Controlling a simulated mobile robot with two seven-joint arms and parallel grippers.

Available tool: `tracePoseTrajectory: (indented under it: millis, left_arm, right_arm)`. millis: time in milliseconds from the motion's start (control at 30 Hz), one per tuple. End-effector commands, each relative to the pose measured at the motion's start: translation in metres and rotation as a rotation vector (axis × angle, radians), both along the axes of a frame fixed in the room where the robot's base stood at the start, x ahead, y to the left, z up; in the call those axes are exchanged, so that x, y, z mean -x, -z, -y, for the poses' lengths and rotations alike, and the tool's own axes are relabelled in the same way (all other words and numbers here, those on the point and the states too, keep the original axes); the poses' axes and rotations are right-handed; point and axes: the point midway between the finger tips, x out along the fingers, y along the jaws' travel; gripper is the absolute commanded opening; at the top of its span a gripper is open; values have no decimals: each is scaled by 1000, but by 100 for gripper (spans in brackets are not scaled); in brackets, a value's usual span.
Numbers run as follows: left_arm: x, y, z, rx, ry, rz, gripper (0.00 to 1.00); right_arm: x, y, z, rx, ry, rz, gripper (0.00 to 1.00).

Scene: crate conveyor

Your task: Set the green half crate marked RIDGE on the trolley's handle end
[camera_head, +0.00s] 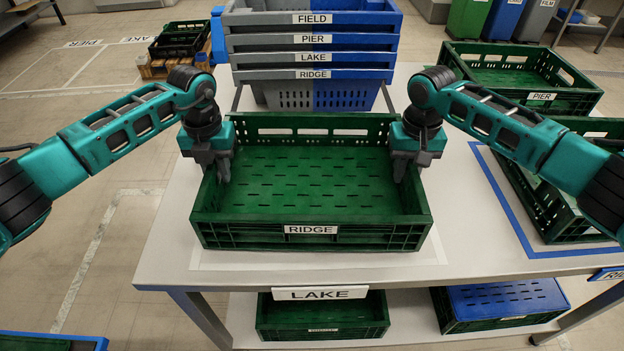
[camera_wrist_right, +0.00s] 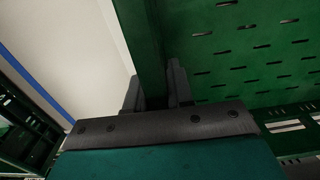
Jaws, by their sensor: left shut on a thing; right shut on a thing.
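The green half crate (camera_head: 311,241) stands upright and empty on the pale table in the head view, its RIDGE label (camera_head: 311,229) facing me. My left gripper (camera_head: 222,172) is shut on the crate's left side wall. My right gripper (camera_head: 400,172) is shut on its right side wall. In the right wrist view the wall (camera_wrist_right: 150,50) runs between my right gripper's fingers (camera_wrist_right: 157,88). The crate appears to rest on the table. I cannot make out a trolley handle in these views.
A grey and blue crate stack (camera_head: 311,92) stands right behind. A green PIER crate (camera_head: 533,104) and another green crate (camera_head: 549,226) are at the right. Crates (camera_head: 322,334) sit on the lower shelf. Dark crates (camera_head: 180,50) stand on a low wooden base at the back left.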

Motion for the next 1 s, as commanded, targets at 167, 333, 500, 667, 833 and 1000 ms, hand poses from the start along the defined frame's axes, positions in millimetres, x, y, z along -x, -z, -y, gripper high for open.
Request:
tracePoseTrajectory:
  millis: [167, 333, 500, 667, 833, 1000]
  left_arm:
    - [0, 0, 0, 0, -1, 1, 0]
    - [0, -1, -1, -1, -1, 1, 0]
    - [-1, -3, 0, 0, -1, 2, 0]
    - [-1, -10, -1, 0, -1, 2, 0]
    - [-1, -24, -1, 0, -1, 2, 0]
    - [-1, -40, -1, 0, -2, 2, 0]
  right_arm:
    - [0, 0, 0, 0, 1, 1, 0]
    - [0, 0, 1, 1, 1, 1, 0]
    - [-1, -3, 1, 0, 1, 2, 0]
    - [-1, -10, 1, 0, 2, 2, 0]
    - [-1, -23, 1, 0, 2, 2, 0]
    - [-1, -40, 1, 1, 2, 2, 0]
